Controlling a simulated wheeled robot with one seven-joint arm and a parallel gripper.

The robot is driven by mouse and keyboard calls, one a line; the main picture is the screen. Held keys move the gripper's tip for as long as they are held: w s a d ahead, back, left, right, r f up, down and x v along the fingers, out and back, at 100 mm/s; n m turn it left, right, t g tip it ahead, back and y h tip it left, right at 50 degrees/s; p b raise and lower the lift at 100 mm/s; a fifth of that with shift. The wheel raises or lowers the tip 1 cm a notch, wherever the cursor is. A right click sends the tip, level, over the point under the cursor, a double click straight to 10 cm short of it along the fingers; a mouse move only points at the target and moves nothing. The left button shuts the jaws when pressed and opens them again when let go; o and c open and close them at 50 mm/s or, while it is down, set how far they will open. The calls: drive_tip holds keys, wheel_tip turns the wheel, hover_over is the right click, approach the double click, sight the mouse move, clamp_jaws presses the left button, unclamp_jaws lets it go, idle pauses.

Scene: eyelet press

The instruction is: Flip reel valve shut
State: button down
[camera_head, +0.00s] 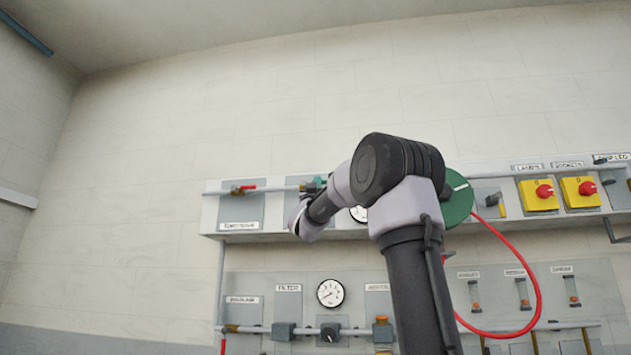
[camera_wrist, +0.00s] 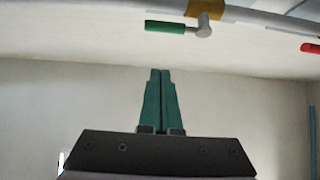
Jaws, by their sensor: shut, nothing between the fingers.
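A valve with a green lever (camera_wrist: 165,27) sits on a pale pipe in the wrist view, with a brass-coloured body (camera_wrist: 207,8). The lever lies roughly along the pipe. I cannot read a label that marks it as the reel valve. A small green part (camera_head: 315,184) on the upper pipe in the head view seems to be the same valve, partly hidden by my arm. My gripper (camera_wrist: 160,72) shows green fingers shut together and empty, below the lever in the picture and apart from it. In the head view the fingers are hidden.
A red-levered valve (camera_head: 243,188) is on the same pipe at left; a red lever (camera_wrist: 311,47) shows in the wrist view. A green reel (camera_head: 459,198) with a looping red hose (camera_head: 538,290) is right of my arm. Yellow switch boxes (camera_head: 538,195), a gauge (camera_head: 330,293) and lower pipework line the wall.

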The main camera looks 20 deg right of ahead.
drive_tip(key=x, duration=1)
drive_tip(key=shift+w+d+f, duration=0.15)
drive_tip(key=shift+f, duration=0.85)
drive_tip(key=shift+w+d+f, duration=0.1)
drive_tip(key=shift+d+f, duration=0.05)
drive_tip(key=shift+f, duration=0.85)
